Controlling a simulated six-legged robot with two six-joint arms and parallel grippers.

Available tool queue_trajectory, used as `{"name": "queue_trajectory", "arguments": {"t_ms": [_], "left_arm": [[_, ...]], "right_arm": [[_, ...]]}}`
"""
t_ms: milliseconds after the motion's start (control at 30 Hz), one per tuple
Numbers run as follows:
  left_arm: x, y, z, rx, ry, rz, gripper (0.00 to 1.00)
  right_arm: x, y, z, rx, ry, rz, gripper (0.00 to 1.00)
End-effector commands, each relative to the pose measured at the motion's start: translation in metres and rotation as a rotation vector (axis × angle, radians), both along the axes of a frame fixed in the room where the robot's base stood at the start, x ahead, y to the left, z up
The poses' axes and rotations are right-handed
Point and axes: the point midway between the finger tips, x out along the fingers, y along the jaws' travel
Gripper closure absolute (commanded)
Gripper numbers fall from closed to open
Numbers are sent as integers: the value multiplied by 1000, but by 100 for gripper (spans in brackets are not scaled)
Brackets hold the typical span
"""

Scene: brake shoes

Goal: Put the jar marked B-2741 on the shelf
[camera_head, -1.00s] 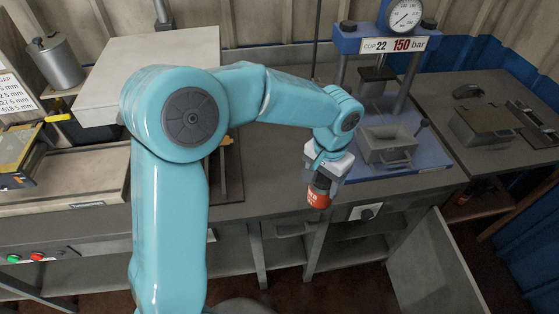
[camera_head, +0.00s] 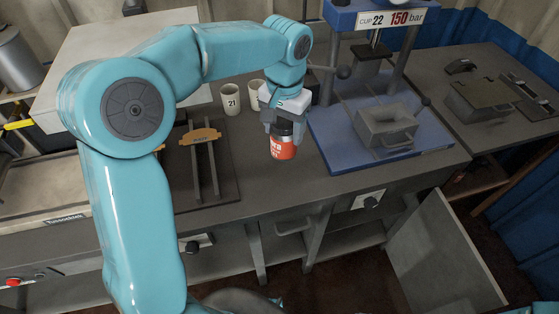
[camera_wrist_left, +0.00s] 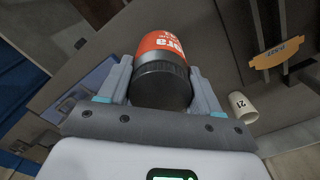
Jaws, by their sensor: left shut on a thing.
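A red and white jar with a black lid (camera_head: 283,147) hangs in my left gripper (camera_head: 284,128), above the grey bench top. In the left wrist view the jar (camera_wrist_left: 168,48) sits between the two fingers of the left gripper (camera_wrist_left: 162,80), which are shut on it. White letters ending in "ora" show on its red label; a B-2741 mark cannot be read. Open compartments under the bench (camera_head: 345,237) show below, in front of the jar; which shelf is meant cannot be told. My right gripper is out of view.
A cup marked 21 (camera_head: 231,100) and another cup (camera_head: 256,90) stand behind the gripper. A rack (camera_head: 203,165) lies left of the jar. A blue press base (camera_head: 340,150) with a grey box (camera_head: 386,130) stands right. An open door panel (camera_head: 445,255) juts out below.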

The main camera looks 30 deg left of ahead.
Motion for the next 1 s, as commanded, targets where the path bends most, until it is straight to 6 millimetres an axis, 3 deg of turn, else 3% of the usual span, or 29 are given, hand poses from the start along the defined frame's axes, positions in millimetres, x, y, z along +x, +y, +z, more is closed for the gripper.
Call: {"name": "queue_trajectory", "arguments": {"t_ms": [33, 200, 600, 733, 1000], "left_arm": [[-2, 0, -16, 1, 6, 0, 80], [-1, 1, -60, 0, 4, 1, 80], [0, 5, -114, 0, 2, 1, 80], [0, 5, -126, -1, 1, 2, 80], [0, 5, -128, -1, -1, 2, 80]], "right_arm": [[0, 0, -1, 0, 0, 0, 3], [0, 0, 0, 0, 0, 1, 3], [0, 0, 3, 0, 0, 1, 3], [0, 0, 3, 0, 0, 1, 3], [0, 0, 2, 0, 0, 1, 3]]}}
